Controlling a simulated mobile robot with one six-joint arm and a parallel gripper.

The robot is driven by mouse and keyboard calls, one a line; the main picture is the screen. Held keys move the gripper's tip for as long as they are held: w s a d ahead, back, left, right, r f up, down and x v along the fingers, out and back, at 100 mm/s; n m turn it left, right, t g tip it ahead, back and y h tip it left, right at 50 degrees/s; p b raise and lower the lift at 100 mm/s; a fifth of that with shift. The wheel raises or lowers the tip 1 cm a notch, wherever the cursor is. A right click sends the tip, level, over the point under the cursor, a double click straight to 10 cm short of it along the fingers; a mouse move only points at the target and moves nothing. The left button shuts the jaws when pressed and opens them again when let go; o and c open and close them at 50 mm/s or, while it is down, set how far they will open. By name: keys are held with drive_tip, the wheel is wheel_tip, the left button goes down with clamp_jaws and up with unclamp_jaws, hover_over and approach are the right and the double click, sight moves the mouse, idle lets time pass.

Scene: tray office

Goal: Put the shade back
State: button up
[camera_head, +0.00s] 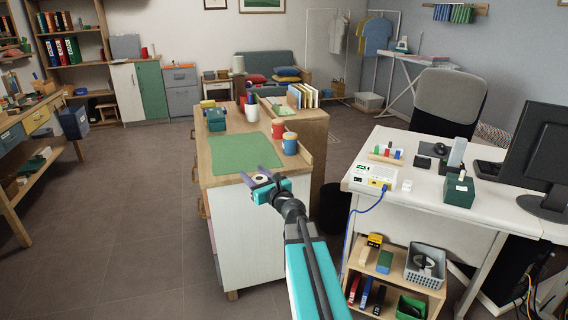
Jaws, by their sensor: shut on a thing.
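My gripper (258,179) is above the near end of the wooden-topped cabinet, close to the front edge of the green mat. It is shut on a small pale round thing (259,178), which shows between the fingers. It is too small and too covered to tell for sure whether this is the shade. A cream lampshade-like thing (238,64) stands far back near the sofa; its detail is too small to make out.
The green mat (240,152) lies bare on the cabinet top (205,170). Red mug (278,129), blue-and-orange mug (290,143) and white cup (252,112) stand beyond it. A white desk (400,197) with a router and monitor (540,150) is at right. Open floor (130,200) lies left.

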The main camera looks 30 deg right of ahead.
drive_tip(key=s+a+f+n+g+y, duration=0.1)
drive_tip(key=s+a+n+g+y, duration=0.2)
drive_tip(key=a, duration=0.9)
drive_tip(key=s+a+f+n+g+y, duration=0.2)
drive_tip(key=s+a+n+g+y, duration=0.2)
drive_tip(key=s+a+n+y, duration=0.3)
drive_tip(key=s+a+y, duration=0.3)
drive_tip(key=a+y, duration=0.1)
drive_tip(key=a, duration=0.2)
drive_tip(key=shift+n+g+y+b, duration=0.3)
drive_tip(key=shift+n+y+b, duration=0.05)
drive_tip(key=shift+n+y, duration=0.05)
drive_tip(key=shift+s+d, duration=0.1)
drive_tip(key=shift+d, duration=0.1)
